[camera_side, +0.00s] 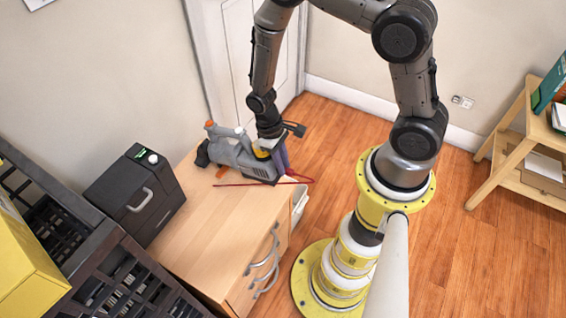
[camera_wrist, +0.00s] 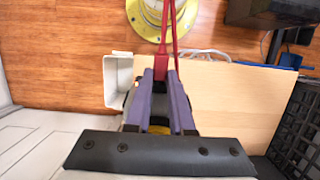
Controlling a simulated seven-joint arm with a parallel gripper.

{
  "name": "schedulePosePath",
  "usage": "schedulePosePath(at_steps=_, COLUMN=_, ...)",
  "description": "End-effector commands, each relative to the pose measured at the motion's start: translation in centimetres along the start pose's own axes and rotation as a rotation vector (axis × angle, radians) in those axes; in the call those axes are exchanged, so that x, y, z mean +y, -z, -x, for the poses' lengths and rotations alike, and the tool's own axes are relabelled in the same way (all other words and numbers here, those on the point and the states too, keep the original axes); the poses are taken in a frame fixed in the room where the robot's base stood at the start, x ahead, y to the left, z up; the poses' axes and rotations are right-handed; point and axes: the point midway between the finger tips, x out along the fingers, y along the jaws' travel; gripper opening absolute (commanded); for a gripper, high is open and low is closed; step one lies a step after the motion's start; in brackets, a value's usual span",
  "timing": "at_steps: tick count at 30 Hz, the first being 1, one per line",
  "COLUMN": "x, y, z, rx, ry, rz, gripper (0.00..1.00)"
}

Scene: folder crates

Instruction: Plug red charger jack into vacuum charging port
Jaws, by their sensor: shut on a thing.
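The grey vacuum (camera_side: 236,153), with orange accents, lies on the wooden cabinet top. My gripper (camera_side: 282,165) is at its right end, pointing down, and partly overlaps it in the side view. In the wrist view, the two purple fingers of my gripper (camera_wrist: 161,78) are shut on the red charger jack (camera_wrist: 161,65). The red cable (camera_wrist: 168,25) runs from the jack toward the top of the picture. In the side view the red cable (camera_side: 235,185) lies across the cabinet top and loops past its right edge. The charging port cannot be made out.
The wooden cabinet (camera_side: 215,230) has free top space in front of the vacuum. A black box with a handle (camera_side: 135,195) stands at its left, beside dark crates (camera_side: 110,260). A white bin (camera_wrist: 118,75) is beside the cabinet. A door (camera_side: 228,60) stands behind.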

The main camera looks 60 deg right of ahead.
Motion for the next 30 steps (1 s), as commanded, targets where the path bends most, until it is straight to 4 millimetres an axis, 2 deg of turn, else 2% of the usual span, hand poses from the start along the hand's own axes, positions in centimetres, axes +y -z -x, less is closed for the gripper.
schedulePosePath(at_steps=12, x=0.0, y=0.5, z=-0.8, rx=-0.116, ry=0.0, rz=0.0, gripper=0.0)
schedulePosePath(at_steps=30, x=0.0, y=1.5, z=-0.5, rx=-0.115, ry=0.0, rz=0.0, gripper=0.0)
